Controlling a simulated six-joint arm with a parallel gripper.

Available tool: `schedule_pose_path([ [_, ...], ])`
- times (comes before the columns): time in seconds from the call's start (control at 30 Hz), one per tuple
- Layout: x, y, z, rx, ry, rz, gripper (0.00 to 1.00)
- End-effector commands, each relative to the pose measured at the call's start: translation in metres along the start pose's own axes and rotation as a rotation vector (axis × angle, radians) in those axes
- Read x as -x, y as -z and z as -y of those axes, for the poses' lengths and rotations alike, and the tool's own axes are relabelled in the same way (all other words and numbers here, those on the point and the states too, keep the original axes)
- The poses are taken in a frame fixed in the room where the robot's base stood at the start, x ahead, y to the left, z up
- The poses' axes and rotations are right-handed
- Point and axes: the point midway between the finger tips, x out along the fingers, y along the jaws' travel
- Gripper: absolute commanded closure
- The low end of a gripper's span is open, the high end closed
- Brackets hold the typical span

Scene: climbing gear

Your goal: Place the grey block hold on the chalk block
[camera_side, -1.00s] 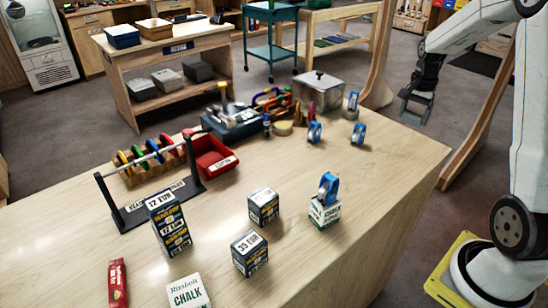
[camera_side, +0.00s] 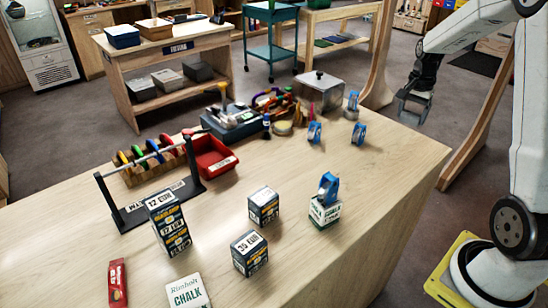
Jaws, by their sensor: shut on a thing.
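My gripper (camera_side: 413,106) is at the upper right, beyond the far right edge of the bench and above the floor. It is shut on a grey piece, which looks like the grey block hold (camera_side: 413,98); its outline is hard to separate from the dark fingers. A white and green box, which looks like a chalk block (camera_side: 325,214), stands at the right of the bench with a blue device (camera_side: 328,187) on top. Another white box marked CHALK (camera_side: 187,292) is at the front edge of the picture. My gripper is well apart from both.
Dark labelled boxes (camera_side: 249,254) stand mid-bench. A rack (camera_side: 150,178), red bin (camera_side: 211,157), metal box (camera_side: 318,92) and blue devices (camera_side: 314,133) stand further back. A red packet (camera_side: 117,283) lies at front left. The bench's right part (camera_side: 390,190) is clear.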

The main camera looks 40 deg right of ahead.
Motion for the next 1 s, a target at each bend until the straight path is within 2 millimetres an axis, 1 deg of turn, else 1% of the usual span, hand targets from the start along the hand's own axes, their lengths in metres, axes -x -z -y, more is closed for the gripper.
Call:
schedule_pose_path([
  [0.17,0.003,-0.018,0.017,0.061,0.001,-0.001,0.80],
  [0.27,0.004,-0.035,0.031,0.116,0.001,-0.001,0.80],
  [0.37,0.006,-0.057,0.047,0.184,0.000,0.000,0.80],
  [0.5,0.010,-0.093,0.070,0.290,0.001,-0.001,0.80],
  [0.57,0.011,-0.109,0.078,0.336,0.001,-0.001,0.80],
  [0.7,0.014,-0.148,0.095,0.444,0.000,0.000,0.80],
  [0.77,0.016,-0.165,0.101,0.490,0.001,-0.001,0.80],
  [1.0,0.021,-0.233,0.118,0.673,0.001,0.000,0.80],
])
